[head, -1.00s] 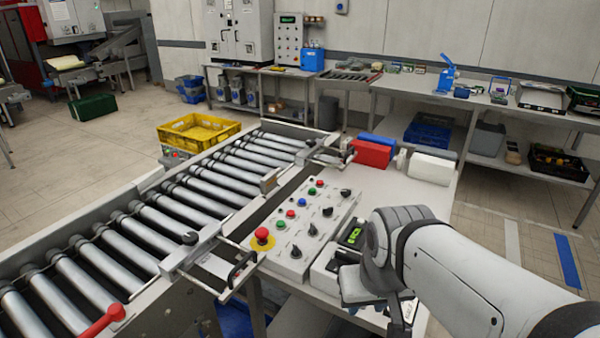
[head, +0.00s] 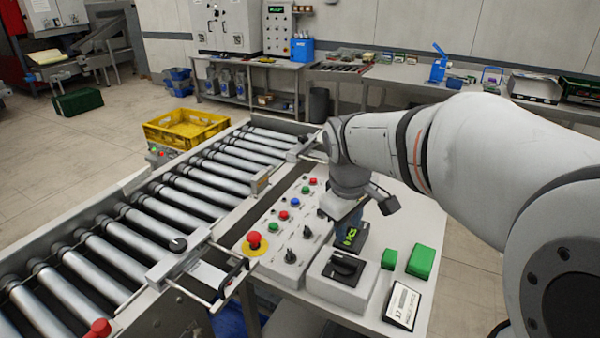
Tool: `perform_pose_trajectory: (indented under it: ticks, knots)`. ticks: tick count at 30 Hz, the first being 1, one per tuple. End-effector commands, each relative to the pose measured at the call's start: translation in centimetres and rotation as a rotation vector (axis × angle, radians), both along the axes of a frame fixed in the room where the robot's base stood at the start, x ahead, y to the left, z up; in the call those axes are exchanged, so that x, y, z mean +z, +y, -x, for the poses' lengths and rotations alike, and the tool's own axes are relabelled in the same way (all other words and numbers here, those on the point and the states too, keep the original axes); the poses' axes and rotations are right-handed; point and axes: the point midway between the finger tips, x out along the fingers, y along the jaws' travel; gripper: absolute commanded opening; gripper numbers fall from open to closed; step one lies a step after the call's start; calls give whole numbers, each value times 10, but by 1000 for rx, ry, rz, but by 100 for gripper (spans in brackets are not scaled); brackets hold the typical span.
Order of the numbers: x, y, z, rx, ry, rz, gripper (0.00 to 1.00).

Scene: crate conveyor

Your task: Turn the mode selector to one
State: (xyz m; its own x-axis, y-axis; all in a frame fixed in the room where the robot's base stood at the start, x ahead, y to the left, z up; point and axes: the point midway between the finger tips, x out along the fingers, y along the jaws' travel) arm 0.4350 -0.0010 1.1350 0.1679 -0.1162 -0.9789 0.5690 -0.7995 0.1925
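The grey control panel (head: 270,251) stands beside the roller conveyor, with coloured buttons and several black selector knobs, among them a front knob (head: 290,256) and one behind it (head: 307,232). A large black rotary switch (head: 345,265) sits on a separate grey box to the right. I cannot read labels saying which knob is the mode selector. My gripper (head: 352,222) points down over the panel's right edge, behind the large switch. My wrist and its housing hide the fingertips, so their opening and any contact cannot be made out.
A red mushroom button (head: 254,240) on a yellow base sits at the panel's near left corner. A yellow crate (head: 187,129) stands beyond the conveyor.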

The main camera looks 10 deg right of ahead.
Motion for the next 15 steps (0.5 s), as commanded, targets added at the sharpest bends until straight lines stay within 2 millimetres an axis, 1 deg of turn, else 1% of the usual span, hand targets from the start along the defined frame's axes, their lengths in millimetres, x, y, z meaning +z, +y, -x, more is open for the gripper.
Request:
perform_pose_trajectory:
  ticks: [1,2,3,5,6,8,9,12,15]
  knots:
    - [-2,3,-25,92,30,35,32]
    - [-2,4,-38,150,45,57,32]
    - [-3,6,-57,228,67,85,32]
    - [-7,10,-84,344,100,129,32]
    - [-11,12,-101,421,125,157,32]
    - [-19,17,-127,534,161,197,32]
    - [-24,20,-144,609,187,222,32]
    - [-40,28,-180,776,247,280,32]
    - [-55,35,-207,909,298,323,32]
